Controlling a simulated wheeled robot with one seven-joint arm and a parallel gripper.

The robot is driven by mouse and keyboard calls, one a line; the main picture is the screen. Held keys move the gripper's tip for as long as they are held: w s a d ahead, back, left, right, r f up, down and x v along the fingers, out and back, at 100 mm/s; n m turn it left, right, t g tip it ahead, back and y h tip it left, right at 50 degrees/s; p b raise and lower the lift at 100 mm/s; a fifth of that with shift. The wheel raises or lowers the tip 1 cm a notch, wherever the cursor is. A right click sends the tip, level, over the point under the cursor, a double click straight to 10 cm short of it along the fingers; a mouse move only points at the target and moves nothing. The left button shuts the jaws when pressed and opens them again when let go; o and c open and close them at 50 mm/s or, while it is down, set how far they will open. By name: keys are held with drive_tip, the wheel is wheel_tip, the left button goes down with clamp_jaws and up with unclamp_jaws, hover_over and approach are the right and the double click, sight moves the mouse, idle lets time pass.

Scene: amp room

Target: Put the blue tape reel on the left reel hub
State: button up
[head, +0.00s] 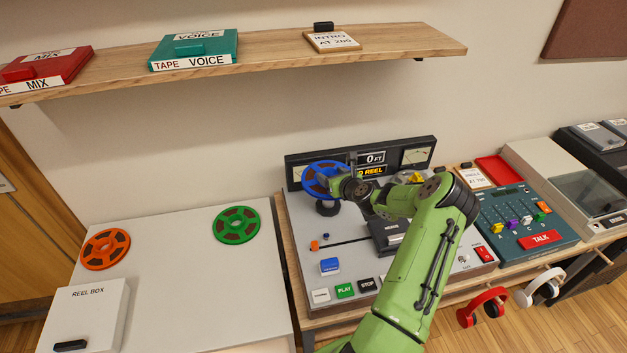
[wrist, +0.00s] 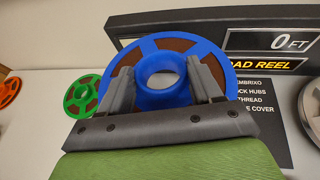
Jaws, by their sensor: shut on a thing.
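The blue tape reel (head: 318,181) is in front of the deck's upright panel, at its left part. In the wrist view the reel (wrist: 187,50) faces me, with my gripper's (wrist: 163,85) two fingers on either side of its raised blue centre collar. My gripper (head: 342,185) is shut on that collar. A dark round post (head: 327,208), perhaps the left reel hub, shows just below the reel on the tape deck (head: 305,235). I cannot tell whether reel and post touch. The right side of the deck top is partly hidden by my arm.
The deck panel (head: 416,156) has a "0 FT" display. An orange reel (head: 93,262) and a green reel (head: 251,229) lie on the white left table beside the reel box (head: 93,310). A shelf (head: 275,51) with tape boxes runs above. A mixer (head: 555,240) stands to the right.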

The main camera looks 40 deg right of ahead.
drive_tip(key=shift+s+d, duration=0.1)
wheel_tip(320, 180, down, 4)
drive_tip(key=b, duration=0.4)
drive_tip(key=shift+f+b, duration=0.25)
drive_tip(key=shift+b, duration=0.1)
drive_tip(key=shift+f+b, duration=0.45)
drive_tip(key=shift+f, duration=0.45)
drive_tip(key=shift+f+b, duration=1.1)
drive_tip(key=shift+f, duration=0.95)
drive_tip(key=o, duration=1.4)
drive_tip(key=shift+s, duration=0.1)
drive_tip(key=shift+f, duration=0.1)
drive_tip(key=p+v, duration=0.1)
drive_tip(key=v, duration=1.4)
drive_tip(key=shift+s, duration=0.3)
